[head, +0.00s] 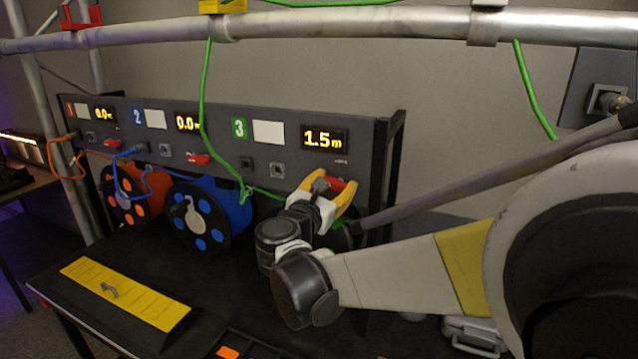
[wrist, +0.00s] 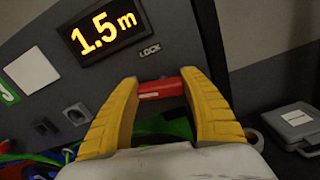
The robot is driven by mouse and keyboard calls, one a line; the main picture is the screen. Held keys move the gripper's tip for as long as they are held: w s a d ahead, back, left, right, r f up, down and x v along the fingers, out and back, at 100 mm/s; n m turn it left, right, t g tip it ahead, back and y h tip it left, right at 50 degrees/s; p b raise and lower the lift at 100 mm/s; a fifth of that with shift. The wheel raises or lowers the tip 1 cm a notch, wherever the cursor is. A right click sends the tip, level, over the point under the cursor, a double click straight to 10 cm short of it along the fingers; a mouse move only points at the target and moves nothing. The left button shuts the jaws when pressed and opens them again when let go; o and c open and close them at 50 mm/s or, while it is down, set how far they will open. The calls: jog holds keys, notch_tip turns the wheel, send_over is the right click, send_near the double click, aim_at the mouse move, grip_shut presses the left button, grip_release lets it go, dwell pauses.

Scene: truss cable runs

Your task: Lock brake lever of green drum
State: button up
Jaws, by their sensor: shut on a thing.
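The red brake lever (wrist: 160,88) of channel 3 sits below the lit 1.5m display (head: 324,138) and the LOCK label, between my yellow fingers. My gripper (wrist: 158,92) is shut on this lever at the panel. The lever also shows in the head view (head: 337,184), between the fingertips of my gripper (head: 331,188). The green drum is mostly hidden behind my gripper and wrist; a bit of green (wrist: 178,127) shows between the fingers in the wrist view. The green cable (head: 204,100) comes down from the truss to the panel near the 3.
The orange drum (head: 121,206) and blue drum (head: 236,199) stand left of my gripper, each under its own red lever. A yellow-topped ramp (head: 125,291) lies on the dark table front left. A truss pipe (head: 350,24) runs above. A grey case (wrist: 294,122) lies right.

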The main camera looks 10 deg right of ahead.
jog(key=m, duration=0.4)
jog(key=shift+s+d+m, duration=0.1)
jog(key=shift+m, duration=0.2)
jog(key=m, duration=0.3)
jog(key=shift+m, duration=0.4)
jog(key=m, duration=0.3)
jog(key=shift+s+d, duration=0.1)
jog(key=shift+d, duration=0.05)
jog(key=shift+m, duration=2)
jog(key=o, duration=1.2)
jog(key=shift+s, duration=0.15)
